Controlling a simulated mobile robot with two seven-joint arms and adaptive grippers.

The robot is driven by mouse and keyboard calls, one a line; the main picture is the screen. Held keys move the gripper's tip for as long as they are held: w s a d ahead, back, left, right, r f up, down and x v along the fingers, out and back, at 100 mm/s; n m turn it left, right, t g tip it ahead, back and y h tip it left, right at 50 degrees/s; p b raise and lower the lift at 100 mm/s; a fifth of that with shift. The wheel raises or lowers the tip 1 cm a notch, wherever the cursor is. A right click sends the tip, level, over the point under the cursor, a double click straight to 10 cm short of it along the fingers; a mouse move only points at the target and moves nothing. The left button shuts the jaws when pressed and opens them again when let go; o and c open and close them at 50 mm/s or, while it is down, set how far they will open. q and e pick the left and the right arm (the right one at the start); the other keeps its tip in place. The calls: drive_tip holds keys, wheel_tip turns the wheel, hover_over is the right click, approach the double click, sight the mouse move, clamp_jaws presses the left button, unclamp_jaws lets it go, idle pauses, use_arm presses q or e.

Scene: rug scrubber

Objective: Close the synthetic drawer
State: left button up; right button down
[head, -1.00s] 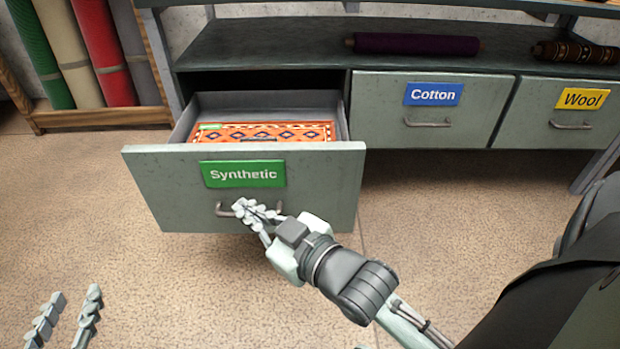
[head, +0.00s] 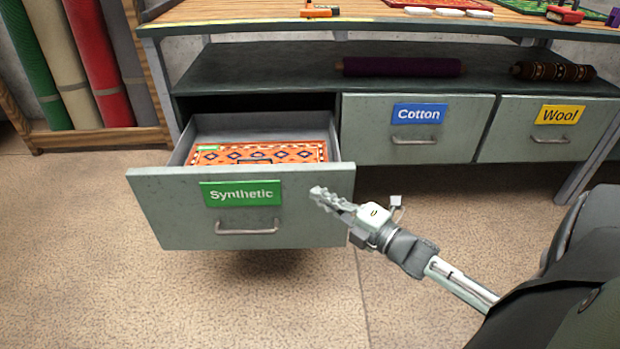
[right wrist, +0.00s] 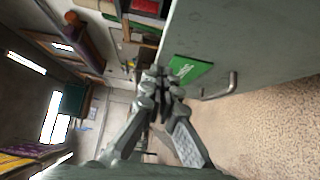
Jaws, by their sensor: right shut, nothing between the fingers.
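The Synthetic drawer (head: 160,210) is pulled well out of the bench, with a green label (head: 241,193) and a metal handle (head: 247,229) on its front. An orange patterned rug (head: 270,152) lies inside it. My right gripper (head: 318,194) is shut and empty, in front of the right part of the drawer front, right of the label and handle. I cannot tell if it touches the front. In the right wrist view, the shut fingers (right wrist: 158,78) appear beside the green label, with the handle to the right. My left gripper is out of view.
The Cotton drawer (head: 365,130) and Wool drawer (head: 510,150) are shut to the right. A purple roll (head: 400,67) and a dark patterned roll (head: 553,72) lie on the shelf above. Coloured rolls (head: 98,65) stand at the left. The floor in front is clear.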

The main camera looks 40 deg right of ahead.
sight(297, 170)
drive_tip(key=w, duration=0.5)
drive_tip(key=shift+w+d, duration=0.3)
drive_tip(key=shift+d, duration=0.1)
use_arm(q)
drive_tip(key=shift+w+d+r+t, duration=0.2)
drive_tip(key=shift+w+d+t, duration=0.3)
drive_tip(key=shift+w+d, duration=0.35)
use_arm(e)
drive_tip(key=shift+w+d, duration=0.35)
drive_tip(key=shift+w, duration=0.15)
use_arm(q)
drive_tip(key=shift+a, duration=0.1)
